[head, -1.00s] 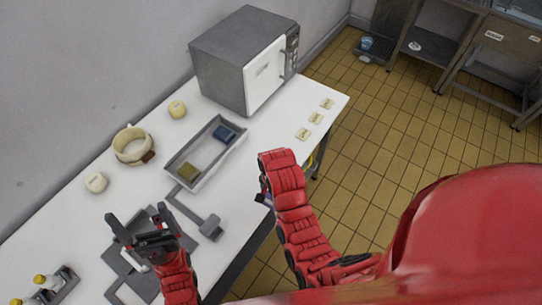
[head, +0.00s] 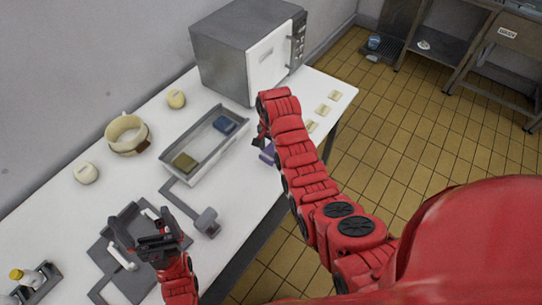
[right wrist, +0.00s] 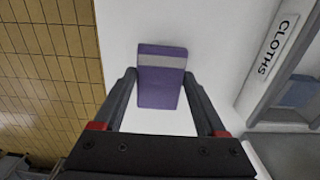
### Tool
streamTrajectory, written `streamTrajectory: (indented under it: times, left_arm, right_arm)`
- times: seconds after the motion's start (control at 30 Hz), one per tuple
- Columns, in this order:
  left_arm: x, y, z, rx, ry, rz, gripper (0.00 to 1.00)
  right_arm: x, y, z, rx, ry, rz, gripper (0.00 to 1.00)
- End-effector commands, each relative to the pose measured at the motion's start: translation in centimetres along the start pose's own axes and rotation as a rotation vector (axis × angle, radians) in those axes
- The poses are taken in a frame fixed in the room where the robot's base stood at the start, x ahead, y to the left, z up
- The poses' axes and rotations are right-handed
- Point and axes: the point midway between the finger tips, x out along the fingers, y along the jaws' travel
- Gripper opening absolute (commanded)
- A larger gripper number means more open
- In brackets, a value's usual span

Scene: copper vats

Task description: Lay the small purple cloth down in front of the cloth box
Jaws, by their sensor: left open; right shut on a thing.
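The small purple cloth (head: 267,153), with a pale grey stripe, is between the fingers of my right gripper (head: 261,142). The right wrist view shows the cloth (right wrist: 161,88) between both fingertips (right wrist: 160,82), over the white table top. I cannot tell whether it touches the table. The grey cloth box (head: 176,173) holds a blue cloth (head: 225,125) and an olive cloth (head: 185,163). Its "CLOTHS" label (right wrist: 278,46) shows at the right of the wrist view, apart from the purple cloth. My left gripper (head: 138,236) is open and empty above a dark grey mat.
A microwave (head: 244,55) stands at the back of the white table (head: 240,205). Small cream cards (head: 322,109) lie near the right edge. A beige pot (head: 127,134) and round pieces stand left of the box. A grey scoop-like tool (head: 207,221) lies in front of it.

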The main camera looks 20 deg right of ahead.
Motion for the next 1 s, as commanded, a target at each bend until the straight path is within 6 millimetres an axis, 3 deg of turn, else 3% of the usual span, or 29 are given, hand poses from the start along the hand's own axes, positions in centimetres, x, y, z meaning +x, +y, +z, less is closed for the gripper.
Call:
streamTrajectory:
  times: [0.17, 0.43, 0.87, 0.9, 1.0]
  left_arm:
    - [0.3, 0.0, 0.0, 0.000, 0.000, 0.000, 1.00]
    - [2.2, -0.1, -0.4, 0.000, 0.000, 0.000, 1.00]
    - [1.8, -0.1, -0.3, 0.000, 0.000, 0.000, 1.00]
    - [1.8, -0.1, -0.3, 0.000, 0.000, 0.000, 1.00]
    - [1.9, -0.1, -0.3, 0.000, 0.000, 0.000, 1.00]
  right_arm:
    - [0.1, -0.2, -0.2, 0.000, -0.003, 0.004, 0.22]
    - [2.9, -0.1, -0.2, 0.000, -0.004, 0.005, 0.22]
    - [4.0, -0.2, -0.3, 0.000, 0.000, 0.000, 0.22]
    - [4.0, -0.2, -0.3, 0.000, 0.000, 0.000, 0.76]
    - [3.9, -0.2, -0.2, 0.000, 0.000, 0.000, 0.94]
